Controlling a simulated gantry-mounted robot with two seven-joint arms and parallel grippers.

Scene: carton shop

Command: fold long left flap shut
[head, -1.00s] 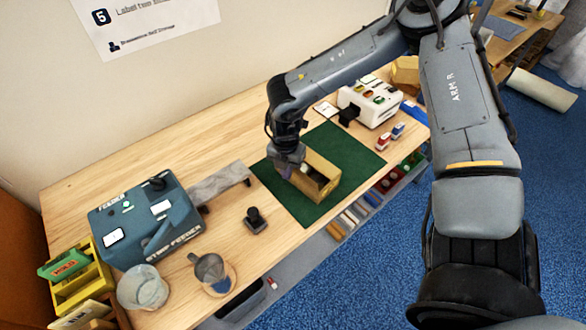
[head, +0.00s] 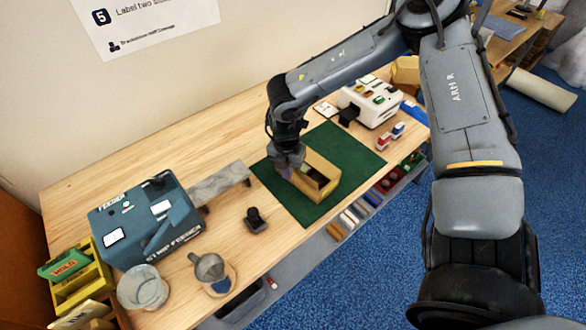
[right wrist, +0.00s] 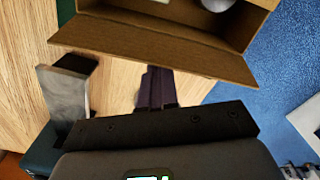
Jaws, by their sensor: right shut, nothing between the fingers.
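The open brown carton (head: 326,187) stands on the green mat (head: 350,150) in the head view. Its long left flap (right wrist: 150,38) stands outward from the carton's near side in the right wrist view. My right gripper (head: 286,172) is at the carton's left side, pointing down. Its dark purple fingers (right wrist: 155,88) are shut and empty. Their tips reach the flap's outer edge and look partly hidden behind it; I cannot tell whether they touch. A pale rounded item (right wrist: 217,4) shows inside the carton. My left gripper is not in view.
A grey raised bracket (head: 220,183) and the blue-grey feeder (head: 150,222) stand left of the mat. A black stamp-like item (head: 256,220) is in front. A white device (head: 372,102) stands behind right. Mat space is free around the carton.

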